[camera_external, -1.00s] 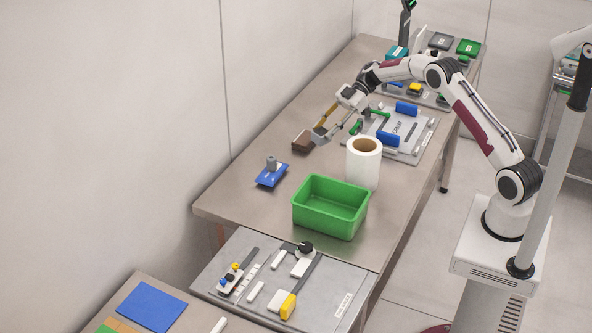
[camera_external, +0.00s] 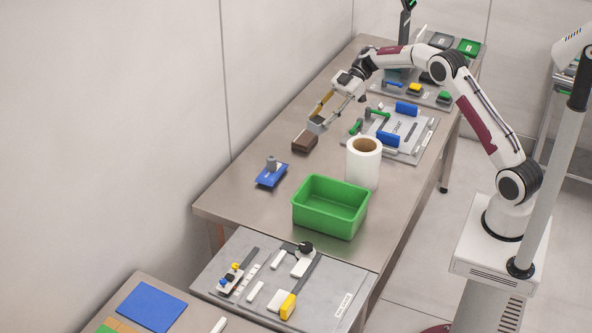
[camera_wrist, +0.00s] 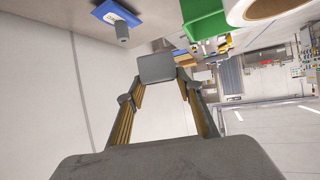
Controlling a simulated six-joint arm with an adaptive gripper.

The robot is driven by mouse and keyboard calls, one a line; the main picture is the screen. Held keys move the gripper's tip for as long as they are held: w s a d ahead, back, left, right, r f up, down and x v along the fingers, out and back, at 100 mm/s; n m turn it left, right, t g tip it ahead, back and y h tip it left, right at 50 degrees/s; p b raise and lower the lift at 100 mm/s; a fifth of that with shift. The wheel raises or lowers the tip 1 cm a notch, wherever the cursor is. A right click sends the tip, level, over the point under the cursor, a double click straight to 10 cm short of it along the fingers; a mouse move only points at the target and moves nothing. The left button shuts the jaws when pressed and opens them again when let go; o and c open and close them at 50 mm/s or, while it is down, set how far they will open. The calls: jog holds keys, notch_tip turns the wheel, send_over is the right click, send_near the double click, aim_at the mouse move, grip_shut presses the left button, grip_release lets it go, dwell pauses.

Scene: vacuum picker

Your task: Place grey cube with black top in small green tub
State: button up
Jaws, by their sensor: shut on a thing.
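My gripper (camera_external: 319,119) is shut on a grey block, the grey cube (camera_external: 317,125), above the table near the brown block. In the wrist view the cube (camera_wrist: 157,69) sits between the fingertips of my gripper (camera_wrist: 158,76). Its black top cannot be made out. The green tub (camera_external: 331,222) stands open near the table's front edge, below and to the right of my gripper in the external view. Its visible inside looks empty. Part of the tub (camera_wrist: 203,20) shows at the top of the wrist view.
A white paper roll (camera_external: 362,168) stands just behind the tub. A brown block (camera_external: 304,142) lies close below my gripper. A blue plate with a grey knob (camera_external: 271,176) lies to the left. A grey board with blue and green handles (camera_external: 411,128) lies to the right.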

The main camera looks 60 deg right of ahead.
jog(key=s+a+r, duration=0.4)
jog(key=s+a, duration=0.3)
jog(key=s, duration=0.1)
jog(key=s+a+r, duration=0.4)
jog(key=s+a, duration=0.3)
jog(key=s+a+f, duration=0.1)
jog(key=s+f, duration=0.3)
jog(key=shift+s+a+m+t, duration=0.3)
jog(key=shift+a, duration=0.05)
jog(key=shift+f, duration=0.15)
notch_tip(320, 180, down, 6)
dwell(0.5)
jog(key=shift+f, duration=0.1)
jog(key=shift+f, duration=1.85)
jog(key=shift+f, duration=0.6)
